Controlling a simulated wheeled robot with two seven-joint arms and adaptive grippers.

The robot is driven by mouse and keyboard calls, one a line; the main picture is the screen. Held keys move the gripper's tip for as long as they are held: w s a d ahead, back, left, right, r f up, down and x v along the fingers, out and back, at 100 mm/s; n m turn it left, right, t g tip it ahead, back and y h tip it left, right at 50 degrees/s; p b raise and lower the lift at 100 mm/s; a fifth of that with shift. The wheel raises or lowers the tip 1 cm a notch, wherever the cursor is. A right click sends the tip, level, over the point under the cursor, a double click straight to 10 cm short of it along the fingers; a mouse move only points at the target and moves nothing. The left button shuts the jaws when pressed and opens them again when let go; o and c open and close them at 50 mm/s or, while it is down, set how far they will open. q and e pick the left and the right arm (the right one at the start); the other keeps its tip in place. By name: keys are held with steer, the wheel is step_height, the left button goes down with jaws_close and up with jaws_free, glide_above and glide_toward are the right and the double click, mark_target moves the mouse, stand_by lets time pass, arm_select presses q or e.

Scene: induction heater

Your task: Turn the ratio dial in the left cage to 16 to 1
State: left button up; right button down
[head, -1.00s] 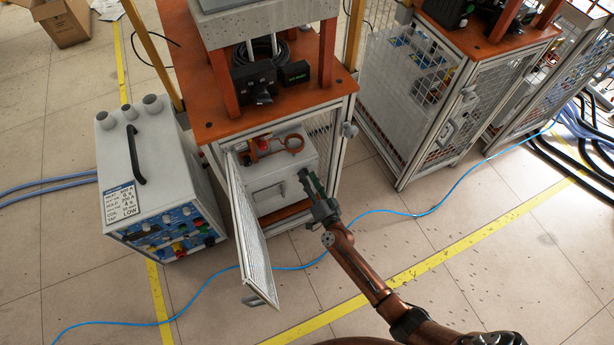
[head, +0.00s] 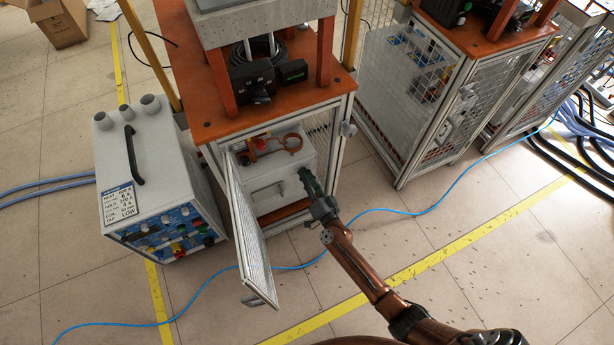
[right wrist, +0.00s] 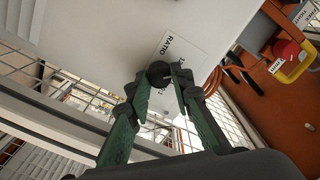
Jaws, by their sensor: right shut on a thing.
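The left cage (head: 338,160) stands with its mesh door (head: 252,235) swung open. Inside it is a pale grey box (head: 268,188) with a copper coil on top. My right gripper (head: 307,176) is at the right side of this box. In the right wrist view, the black round ratio dial (right wrist: 158,72) sits beside a white label (right wrist: 182,52) reading "RATIO". The green fingers of my right gripper (right wrist: 160,82) are closed around the dial. The label's numbers are partly hidden, so the dial's setting cannot be read. My left gripper is not in view.
The open door is left of my right arm. A grey power unit (head: 155,170) stands left of the cage. A second cage (head: 410,100) stands at right. A blue cable (head: 400,212) crosses the floor. A red button on a yellow base (right wrist: 288,55) shows in the wrist view.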

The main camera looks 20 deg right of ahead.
steer(key=shift+m, duration=0.3)
steer(key=shift+f+m+b, duration=0.1)
steer(key=shift+m+b, duration=0.35)
steer(key=shift+m, duration=3.65)
steer(key=c, duration=1.7)
jaws_free()
steer(key=s, duration=1.2)
steer(key=shift+d, duration=0.25)
